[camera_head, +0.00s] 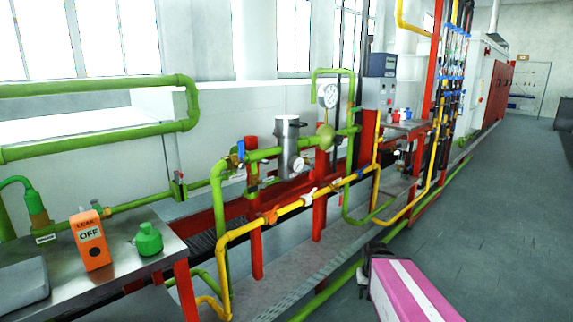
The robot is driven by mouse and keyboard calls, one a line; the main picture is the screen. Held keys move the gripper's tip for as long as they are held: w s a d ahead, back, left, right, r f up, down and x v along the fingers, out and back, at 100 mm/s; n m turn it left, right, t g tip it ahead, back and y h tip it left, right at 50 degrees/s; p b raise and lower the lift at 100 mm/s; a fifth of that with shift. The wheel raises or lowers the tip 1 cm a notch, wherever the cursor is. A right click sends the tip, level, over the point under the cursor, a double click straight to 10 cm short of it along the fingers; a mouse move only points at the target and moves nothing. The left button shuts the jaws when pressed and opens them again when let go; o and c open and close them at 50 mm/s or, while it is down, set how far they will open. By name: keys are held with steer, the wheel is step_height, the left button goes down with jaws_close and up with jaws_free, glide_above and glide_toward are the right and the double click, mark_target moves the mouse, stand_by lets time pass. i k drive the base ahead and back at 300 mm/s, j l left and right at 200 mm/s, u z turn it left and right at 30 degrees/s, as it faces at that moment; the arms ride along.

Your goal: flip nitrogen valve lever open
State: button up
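Several small valves sit on the green and yellow pipes, and their labels are too small to read, so I cannot tell which is nitrogen. A blue lever (240,150) stands upright on the green pipe. A white handle (309,194) and an orange one (270,216) are on the yellow pipe (240,231). A pink and white block (412,292), which looks like part of my arm, enters at the lower right. A dark part at its far end may be my gripper (372,258). Its fingers cannot be made out. It is apart from these handles, to their lower right.
A metal table (130,262) at lower left carries an orange box marked LEAK OFF (90,240) and a green piece (148,240). A steel cylinder with a gauge (288,140) and red posts (255,250) stand among the pipes. The grey floor (500,215) at right is clear.

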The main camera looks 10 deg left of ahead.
mark_target(240, 144)
steer(key=u, duration=1.3)
